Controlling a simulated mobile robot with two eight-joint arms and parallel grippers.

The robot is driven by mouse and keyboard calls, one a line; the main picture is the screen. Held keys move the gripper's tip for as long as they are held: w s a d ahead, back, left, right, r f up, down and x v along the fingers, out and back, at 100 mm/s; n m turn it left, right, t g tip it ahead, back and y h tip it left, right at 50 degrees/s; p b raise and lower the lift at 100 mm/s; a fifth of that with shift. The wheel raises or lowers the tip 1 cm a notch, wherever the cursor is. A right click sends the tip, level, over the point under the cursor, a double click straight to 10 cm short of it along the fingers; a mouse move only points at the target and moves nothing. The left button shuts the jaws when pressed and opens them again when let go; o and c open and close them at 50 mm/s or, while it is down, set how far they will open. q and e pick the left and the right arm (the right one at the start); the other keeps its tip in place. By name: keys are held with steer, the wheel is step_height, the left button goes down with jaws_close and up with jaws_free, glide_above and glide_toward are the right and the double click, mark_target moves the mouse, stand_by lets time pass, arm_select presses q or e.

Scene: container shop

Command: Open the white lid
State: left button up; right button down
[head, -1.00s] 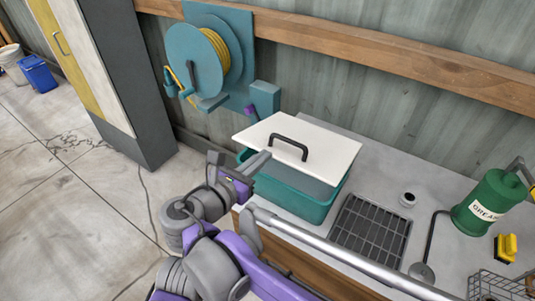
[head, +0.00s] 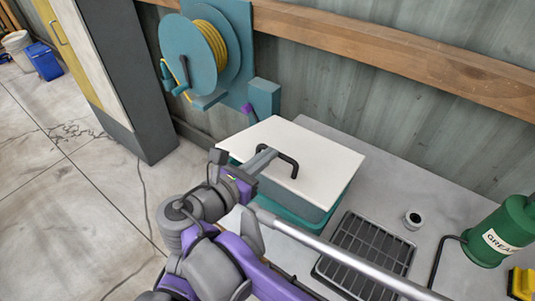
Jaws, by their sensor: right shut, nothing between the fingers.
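The white lid (head: 322,160) lies over a teal container (head: 290,207) on the grey counter, with the container's front side showing below it. A dark bar handle (head: 284,160) stands on top of the lid. My right gripper (head: 268,154) is shut and empty. Its fingers are over the lid's left part, at the left end of the handle in the picture, and overlap it. I cannot tell whether they touch the handle or the lid. The front left corner of the container is hidden behind my right arm. My left gripper is not in view.
A metal rail (head: 340,262) runs along the counter's front. A dark grate (head: 362,250), a small round cap (head: 413,219) and a green grease can (head: 497,232) are to the right. A teal hose reel (head: 200,55) hangs on the wall behind.

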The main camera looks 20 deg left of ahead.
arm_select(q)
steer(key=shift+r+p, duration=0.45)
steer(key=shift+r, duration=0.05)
arm_select(e)
steer(key=shift+w+d+r, duration=0.2)
steer(key=shift+w+r, duration=0.1)
steer(key=shift+r, duration=0.1)
